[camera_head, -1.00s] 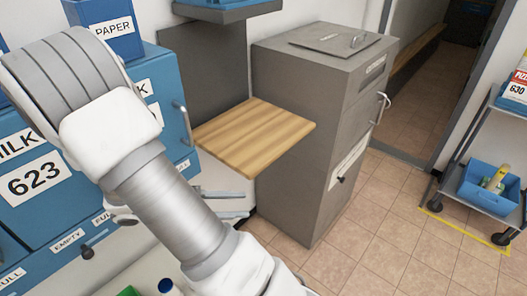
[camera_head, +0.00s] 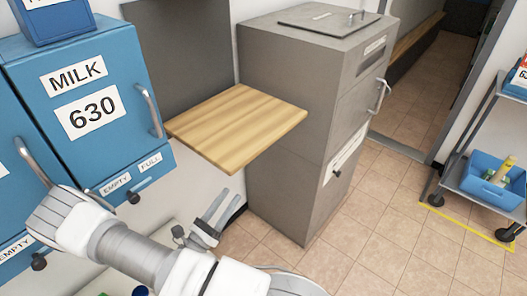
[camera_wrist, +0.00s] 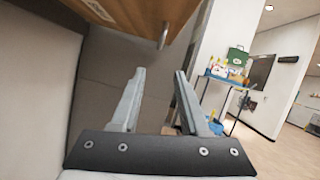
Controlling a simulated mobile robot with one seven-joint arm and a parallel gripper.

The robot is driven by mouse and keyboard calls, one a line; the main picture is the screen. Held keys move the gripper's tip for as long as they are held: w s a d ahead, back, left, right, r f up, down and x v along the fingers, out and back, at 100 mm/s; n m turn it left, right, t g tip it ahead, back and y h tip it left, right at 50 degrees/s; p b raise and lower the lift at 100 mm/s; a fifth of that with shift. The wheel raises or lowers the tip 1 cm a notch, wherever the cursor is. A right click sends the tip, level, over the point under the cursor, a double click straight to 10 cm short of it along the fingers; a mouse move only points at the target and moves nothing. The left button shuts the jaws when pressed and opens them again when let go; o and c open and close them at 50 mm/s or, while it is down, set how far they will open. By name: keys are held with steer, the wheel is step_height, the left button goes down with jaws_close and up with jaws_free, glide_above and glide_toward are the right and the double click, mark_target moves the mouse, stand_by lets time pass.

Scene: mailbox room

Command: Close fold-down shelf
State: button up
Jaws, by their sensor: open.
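The fold-down shelf (camera_head: 236,124) is a light wooden board that sticks out level from a dark grey wall panel (camera_head: 185,55), so it is down. In the head view my gripper (camera_head: 222,207) is below the shelf, near its front left part, apart from it. Its two fingers are spread with nothing between them. In the wrist view the gripper (camera_wrist: 158,85) is also open and empty, and the wooden underside of the shelf (camera_wrist: 140,22) shows above the fingers.
A blue milk box 630 (camera_head: 85,105) with a handle is left of the shelf. A grey metal cabinet (camera_head: 305,110) stands close on its right. A cart (camera_head: 487,180) with a blue bin (camera_head: 497,178) is at the far right. Tiled floor before the cabinet is free.

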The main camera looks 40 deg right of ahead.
mark_target(262, 152)
steer(key=b+x, duration=0.2)
steer(key=x, duration=1.5)
steer(key=shift+s+d+r, duration=0.1)
jaws_close()
stand_by(0.8)
